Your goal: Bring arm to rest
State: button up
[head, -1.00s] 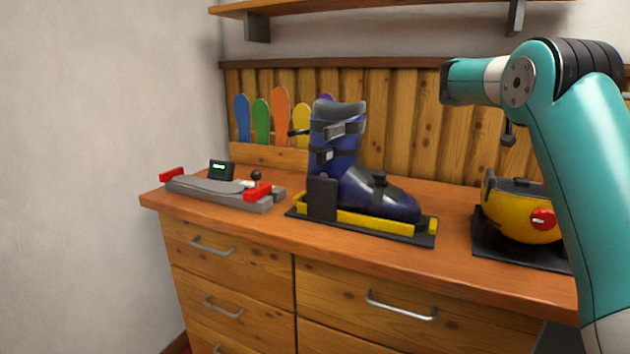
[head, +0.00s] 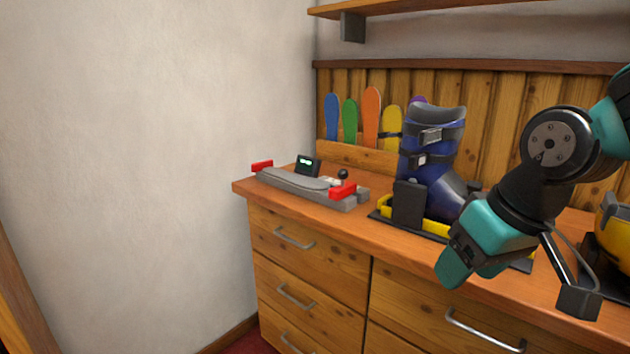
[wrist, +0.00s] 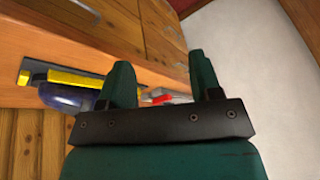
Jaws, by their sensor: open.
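My gripper (head: 462,262) is in front of the bench's front edge in the head view, partly covering the boot's toe and its base. In the wrist view my gripper (wrist: 163,88) shows two teal fingers spread apart with nothing between them. My arm reaches in from the right of the head view, with the wrist bent downward.
A blue ski boot (head: 420,135) stands upright on a black and yellow base on the wooden bench (head: 345,227). A grey device with red ends (head: 300,184) lies to its left. A yellow object (head: 612,230) is at the right edge. Free floor lies left of the drawers.

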jog(key=s+a+f+n+g+y, duration=0.1)
jog(key=s+a+n+g, duration=0.1)
jog(key=s, duration=0.4)
jog(key=s+a+f+n+g, duration=0.1)
jog(key=s+a, duration=0.2)
jog(key=s, duration=0.3)
notch_tip(320, 180, up, 13)
jog(key=p, duration=1.3)
jog(key=shift+s+f+y, duration=0.2)
jog(key=shift+s+y, duration=0.1)
jog(key=shift+s, duration=0.1)
